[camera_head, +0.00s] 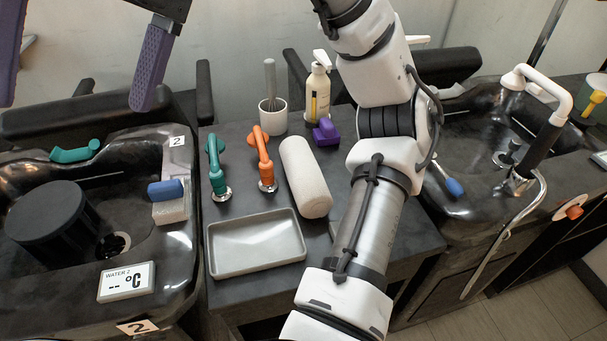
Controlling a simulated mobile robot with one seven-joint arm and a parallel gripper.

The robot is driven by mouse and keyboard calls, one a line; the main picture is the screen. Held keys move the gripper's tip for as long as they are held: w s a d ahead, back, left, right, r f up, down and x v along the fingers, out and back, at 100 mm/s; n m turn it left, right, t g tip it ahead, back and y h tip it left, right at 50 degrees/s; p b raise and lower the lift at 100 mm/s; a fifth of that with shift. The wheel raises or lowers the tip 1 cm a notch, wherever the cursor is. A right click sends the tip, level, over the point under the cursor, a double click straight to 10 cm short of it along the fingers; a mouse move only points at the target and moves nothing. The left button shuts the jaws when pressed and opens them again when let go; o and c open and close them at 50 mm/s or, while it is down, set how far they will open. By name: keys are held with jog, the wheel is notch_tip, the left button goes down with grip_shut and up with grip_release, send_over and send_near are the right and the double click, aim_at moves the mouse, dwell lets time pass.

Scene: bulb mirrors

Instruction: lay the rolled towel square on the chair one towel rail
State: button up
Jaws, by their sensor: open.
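The rolled towel (305,176) is a white textured roll. It lies lengthwise on the dark counter between the two basins, right of an orange-handled tap and left of my arm. My gripper (76,102) is at the upper left, close to the camera. Its two purple ribbed fingers are wide apart with nothing between them. It is well left of the towel in the picture. Dark chair parts show behind the left basin (90,112) and the right basin (450,62). I cannot make out which is chair one, or a towel rail.
Near the towel are a grey tray (257,270), a green tap (217,168), the orange tap (264,160), a white cup with a whisk (273,118), a pump bottle (317,92) and a purple block (326,132). The left basin (180,262) is marked 2. My arm covers the counter's right part.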

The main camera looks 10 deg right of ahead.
jog(key=w+d+f+m+t, duration=0.2)
jog(key=w+f+m, duration=0.1)
jog(key=w+f, duration=0.3)
jog(key=m+t+h, duration=0.2)
jog(key=m+h, duration=0.4)
send_over(304, 165)
notch_tip(304, 165, down, 16)
notch_tip(304, 165, down, 7)
jog(key=shift+s+r+p, duration=0.1)
jog(key=shift+s+p, duration=0.05)
jog(key=shift+p, duration=0.35)
jog(key=shift+f+p, duration=1.1)
jog(key=shift+f, duration=2.1)
jog(key=c, duration=1.2)
jog(key=shift+w+r, duration=0.1)
jog(key=shift+w, duration=0.1)
